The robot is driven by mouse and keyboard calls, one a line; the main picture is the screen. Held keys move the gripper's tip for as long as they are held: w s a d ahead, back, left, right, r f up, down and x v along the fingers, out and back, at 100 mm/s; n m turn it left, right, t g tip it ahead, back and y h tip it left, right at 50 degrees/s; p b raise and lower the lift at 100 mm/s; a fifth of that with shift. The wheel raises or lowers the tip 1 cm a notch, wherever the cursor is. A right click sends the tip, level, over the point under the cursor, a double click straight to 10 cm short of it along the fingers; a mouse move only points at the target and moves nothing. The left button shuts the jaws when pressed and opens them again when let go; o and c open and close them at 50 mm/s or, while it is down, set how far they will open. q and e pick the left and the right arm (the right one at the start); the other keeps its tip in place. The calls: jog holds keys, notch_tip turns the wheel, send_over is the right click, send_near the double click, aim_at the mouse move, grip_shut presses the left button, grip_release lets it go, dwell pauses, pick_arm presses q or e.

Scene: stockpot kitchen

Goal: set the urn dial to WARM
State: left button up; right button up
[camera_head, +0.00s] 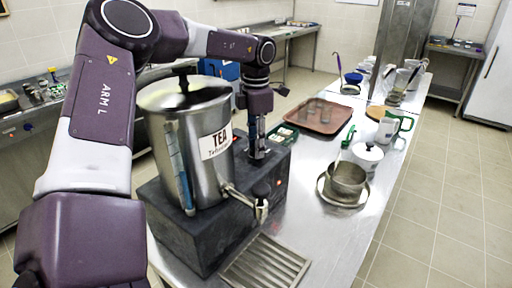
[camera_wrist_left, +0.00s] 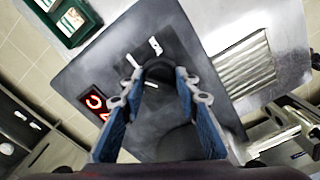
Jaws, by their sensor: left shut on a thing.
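The steel tea urn (camera_head: 205,155) with a TEA label stands on a dark base (camera_head: 200,245) in the head view. My left gripper (camera_head: 258,152) points down at the base, just right of the urn. In the left wrist view my left gripper (camera_wrist_left: 160,82) has its two blue fingers on either side of the dark dial (camera_wrist_left: 160,68), shut on it. White marks sit around the dial, but I cannot read them. A red lit display (camera_wrist_left: 97,102) shows on the base beside it. The dial is hidden in the head view. My right gripper is not in view.
A spout (camera_head: 250,203) sticks out in front of the urn above a slotted drip tray (camera_head: 265,265). A green box (camera_head: 284,133) sits behind the base.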

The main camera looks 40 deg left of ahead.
pick_arm(q)
jog(key=shift+m, duration=0.6)
jog(key=o, duration=1.2)
jog(key=shift+c, duration=0.2)
notch_tip(320, 180, up, 12)
